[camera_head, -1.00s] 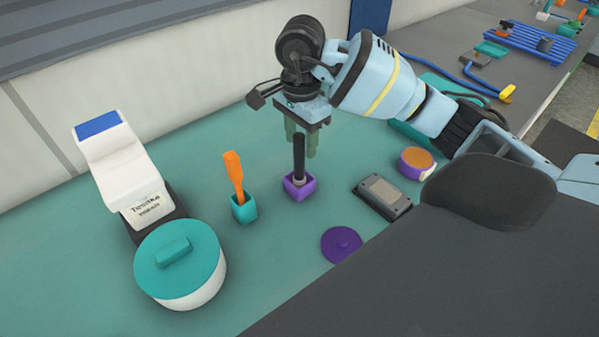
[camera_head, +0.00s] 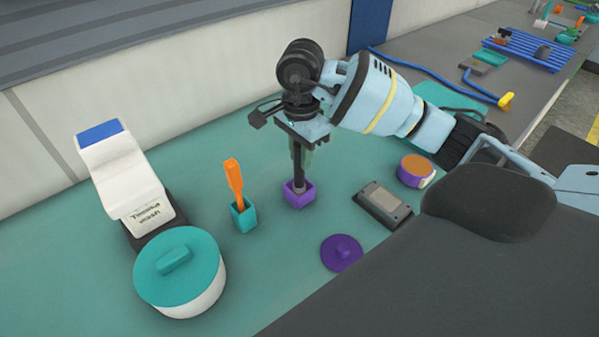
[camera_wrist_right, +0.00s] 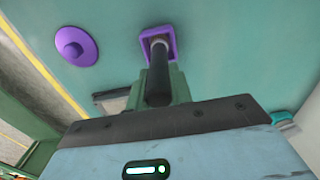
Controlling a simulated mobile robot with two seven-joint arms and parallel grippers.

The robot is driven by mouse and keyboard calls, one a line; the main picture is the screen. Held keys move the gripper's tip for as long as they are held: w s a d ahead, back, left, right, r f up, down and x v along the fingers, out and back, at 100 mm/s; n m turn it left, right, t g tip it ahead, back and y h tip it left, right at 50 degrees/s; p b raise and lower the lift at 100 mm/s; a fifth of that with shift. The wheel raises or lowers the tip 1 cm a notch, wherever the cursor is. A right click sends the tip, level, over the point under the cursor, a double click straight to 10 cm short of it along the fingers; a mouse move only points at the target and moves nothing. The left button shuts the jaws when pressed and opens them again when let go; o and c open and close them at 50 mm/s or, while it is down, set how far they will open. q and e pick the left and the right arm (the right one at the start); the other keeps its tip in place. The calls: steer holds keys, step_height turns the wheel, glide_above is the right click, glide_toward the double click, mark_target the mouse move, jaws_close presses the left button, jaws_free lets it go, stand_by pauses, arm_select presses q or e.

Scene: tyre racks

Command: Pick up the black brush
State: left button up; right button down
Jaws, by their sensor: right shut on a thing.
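The black brush (camera_head: 299,168) stands upright with its lower end in the small purple square holder (camera_head: 300,196). My right gripper (camera_head: 302,154) points down over the holder and its green fingers are shut on the upper part of the brush. In the right wrist view the black brush (camera_wrist_right: 158,77) runs from between the fingers (camera_wrist_right: 163,90) to the purple holder (camera_wrist_right: 157,36). The finger tips are partly hidden behind the brush. My left gripper is not in view.
An orange-handled tool (camera_head: 234,180) stands in a teal holder (camera_head: 243,214) to the left. A purple lid (camera_head: 341,253), a grey device (camera_head: 383,205) and an orange-topped purple tin (camera_head: 415,170) lie to the right.

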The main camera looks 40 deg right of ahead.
steer(key=shift+r, duration=0.1)
step_height(320, 180, up, 10)
steer(key=shift+f+p, duration=0.1)
steer(key=shift+p, duration=0.35)
stand_by(0.8)
